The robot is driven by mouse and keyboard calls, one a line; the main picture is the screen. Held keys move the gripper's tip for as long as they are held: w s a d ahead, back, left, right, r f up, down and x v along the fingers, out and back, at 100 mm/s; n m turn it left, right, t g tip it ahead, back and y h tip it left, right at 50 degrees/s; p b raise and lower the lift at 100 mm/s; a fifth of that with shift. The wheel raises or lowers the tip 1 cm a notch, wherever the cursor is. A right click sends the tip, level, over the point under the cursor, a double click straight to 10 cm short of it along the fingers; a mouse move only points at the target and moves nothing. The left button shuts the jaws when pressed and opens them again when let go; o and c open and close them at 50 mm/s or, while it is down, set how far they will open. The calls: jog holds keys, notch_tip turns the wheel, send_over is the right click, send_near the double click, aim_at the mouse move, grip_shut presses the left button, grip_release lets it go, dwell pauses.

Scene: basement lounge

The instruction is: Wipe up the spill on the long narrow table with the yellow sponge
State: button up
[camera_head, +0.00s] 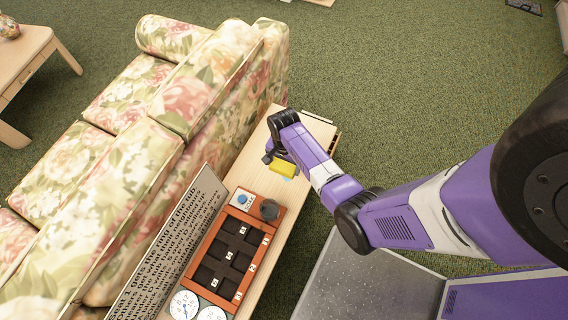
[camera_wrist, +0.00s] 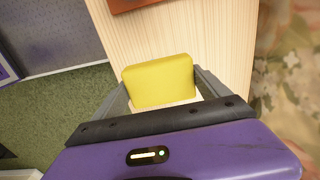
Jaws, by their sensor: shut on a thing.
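The long narrow table (camera_head: 247,166) is light wood and runs behind the floral sofa. My gripper (camera_head: 281,166) is over the table's far part in the head view. It is shut on the yellow sponge (camera_head: 283,167), which also shows between the fingers in the wrist view (camera_wrist: 159,81). A pale patch shows just below the sponge in the wrist view; I cannot tell what it is. I cannot tell whether the sponge touches the table top. No spill can be made out in either view; my gripper and the sponge hide part of the table.
The floral sofa (camera_head: 190,95) flanks the table on the left. Green carpet (camera_head: 400,70) is open on the far right.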

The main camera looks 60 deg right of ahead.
notch_tip(320, 180, up, 5)
jog(key=p, duration=0.4)
jog(key=shift+r, duration=2.45)
jog(key=shift+s+a+n, duration=0.15)
jog(key=shift+s+n, duration=0.1)
jog(key=shift+n, duration=0.25)
jog(key=w+a+r+n+b, duration=0.3)
jog(key=w+a+n+b, duration=0.1)
jog(key=a+n, duration=0.4)
jog(key=w+a+r+n+b, duration=0.2)
jog(key=w+a+n, duration=0.3)
jog(key=a, duration=0.8)
jog(key=n+b, duration=0.1)
jog(key=n, duration=0.2)
jog(key=shift+w+r+b, duration=0.3)
jog(key=shift+r+b, duration=0.1)
